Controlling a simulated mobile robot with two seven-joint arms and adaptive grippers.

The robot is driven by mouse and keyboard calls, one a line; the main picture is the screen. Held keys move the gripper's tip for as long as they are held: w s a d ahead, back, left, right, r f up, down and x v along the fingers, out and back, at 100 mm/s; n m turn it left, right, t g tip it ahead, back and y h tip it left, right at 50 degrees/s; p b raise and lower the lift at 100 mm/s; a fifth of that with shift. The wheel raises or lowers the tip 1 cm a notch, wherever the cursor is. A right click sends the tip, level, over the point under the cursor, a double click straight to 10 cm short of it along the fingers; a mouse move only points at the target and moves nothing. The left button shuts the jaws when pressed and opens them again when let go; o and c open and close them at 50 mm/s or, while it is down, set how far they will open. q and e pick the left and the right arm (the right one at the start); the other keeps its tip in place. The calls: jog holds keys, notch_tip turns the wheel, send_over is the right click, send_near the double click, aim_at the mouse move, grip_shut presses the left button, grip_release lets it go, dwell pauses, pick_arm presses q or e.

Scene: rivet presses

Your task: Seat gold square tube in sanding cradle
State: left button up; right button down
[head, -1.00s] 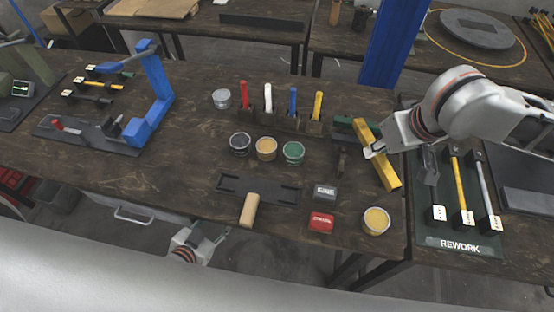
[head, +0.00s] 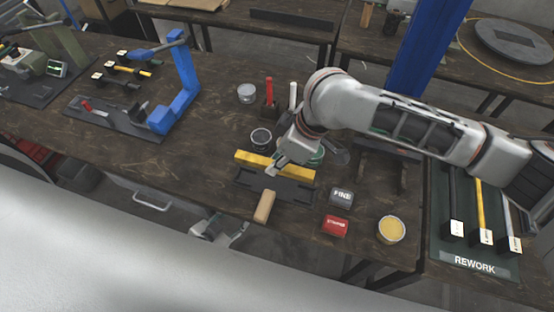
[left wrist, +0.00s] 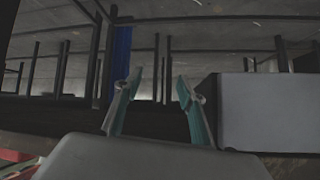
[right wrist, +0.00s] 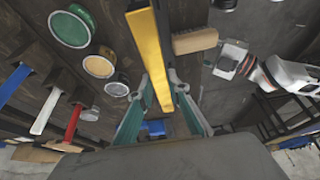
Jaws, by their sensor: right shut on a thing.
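The gold square tube (head: 262,161) lies crosswise in my right gripper (head: 281,167), which is shut on it. The tube also shows between the fingers in the right wrist view (right wrist: 150,60). In the head view it overlaps the far edge of the dark sanding cradle (head: 290,190), roughly parallel to it. I cannot tell how high it is above the cradle or whether they touch. My left gripper (head: 222,232) is low beyond the table's front edge, with its fingers apart and empty in the left wrist view (left wrist: 153,95).
A wooden block (head: 265,206) lies at the cradle's near edge. A grey FINE block (head: 341,196), a red block (head: 336,226) and a yellow tin (head: 391,229) stand to the right. A dark tin (head: 261,138) is behind the tube. The table left of the cradle is clear.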

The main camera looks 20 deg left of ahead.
jog(key=shift+f, duration=0.1)
jog(key=b, duration=0.1)
send_over(272, 185)
jog(key=d, duration=0.1)
jog(key=shift+d+f, duration=0.2)
jog(key=shift+f, duration=3.2)
pick_arm(q)
jog(key=shift+w+d+r, duration=0.35)
jog(key=shift+w+d, duration=0.05)
jog(key=shift+d, duration=0.1)
pick_arm(e)
jog(key=shift+f, duration=0.15)
pick_arm(q)
jog(key=shift+s+a+f, duration=0.1)
jog(key=shift+f, duration=0.15)
jog(key=shift+r+p, duration=0.3)
jog(key=shift+r, duration=0.05)
pick_arm(e)
jog(key=shift+f, duration=0.7)
